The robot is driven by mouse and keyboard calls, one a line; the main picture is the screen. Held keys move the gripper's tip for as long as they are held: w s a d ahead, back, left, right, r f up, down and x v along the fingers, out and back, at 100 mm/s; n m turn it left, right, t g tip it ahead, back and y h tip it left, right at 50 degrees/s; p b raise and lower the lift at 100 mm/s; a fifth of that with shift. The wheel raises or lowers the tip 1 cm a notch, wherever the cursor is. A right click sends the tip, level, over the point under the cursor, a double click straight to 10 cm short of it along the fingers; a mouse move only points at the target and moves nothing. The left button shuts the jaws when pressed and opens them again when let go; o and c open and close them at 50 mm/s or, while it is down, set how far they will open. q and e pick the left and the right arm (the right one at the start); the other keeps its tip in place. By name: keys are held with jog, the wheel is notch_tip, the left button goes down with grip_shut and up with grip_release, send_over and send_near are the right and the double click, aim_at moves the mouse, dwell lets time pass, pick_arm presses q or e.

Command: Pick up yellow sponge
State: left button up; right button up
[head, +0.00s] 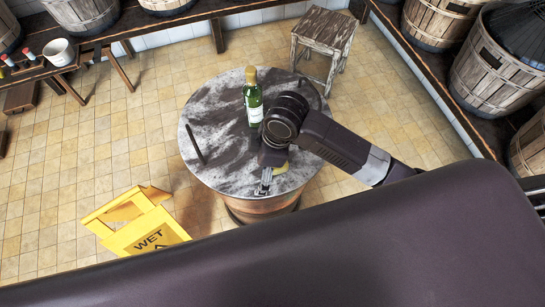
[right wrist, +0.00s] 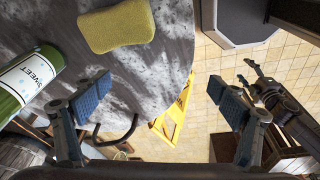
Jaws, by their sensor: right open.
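The yellow sponge (right wrist: 116,25) lies on the round marbled table top, near its edge, in the right wrist view. In the head view only a small yellow part of it (head: 282,168) shows beside my right gripper (head: 265,183). In the right wrist view my right gripper (right wrist: 161,103) is open, its two blue-grey pads wide apart with nothing between them. The sponge is apart from the pads, beyond the left one. A grey jointed thing at the right of the wrist view looks like my left gripper (right wrist: 258,82); its jaw state is unclear.
A green bottle (head: 253,97) stands on the round table (head: 212,115) close to my right arm. A dark curved handle (head: 195,144) is at the table's left. A yellow wet-floor sign (head: 150,235) and a wooden stool (head: 324,32) stand on the tiled floor.

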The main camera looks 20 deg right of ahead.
jog(key=w+d+n+h, duration=0.1)
jog(key=d, duration=0.1)
jog(key=w+d+r+n, duration=0.1)
jog(key=w+d, duration=0.1)
jog(key=w+d+r+n+g+h, duration=0.1)
jog(key=d, duration=0.1)
jog(key=shift+w+d+h, duration=0.25)
jog(key=shift+w+h, duration=0.05)
jog(key=shift+w, duration=0.1)
jog(key=shift+d+f, duration=0.1)
jog(key=shift+f, duration=0.05)
notch_tip(320, 180, down, 6)
jog(key=shift+f+p, duration=0.1)
jog(key=shift+p, duration=0.8)
jog(key=shift+w+f, duration=0.1)
jog(key=shift+f, duration=0.5)
jog(key=c, duration=1.1)
pick_arm(q)
jog(key=shift+a+r, duration=0.5)
jog(key=shift+r, duration=0.4)
pick_arm(e)
jog(key=shift+r, duration=0.1)
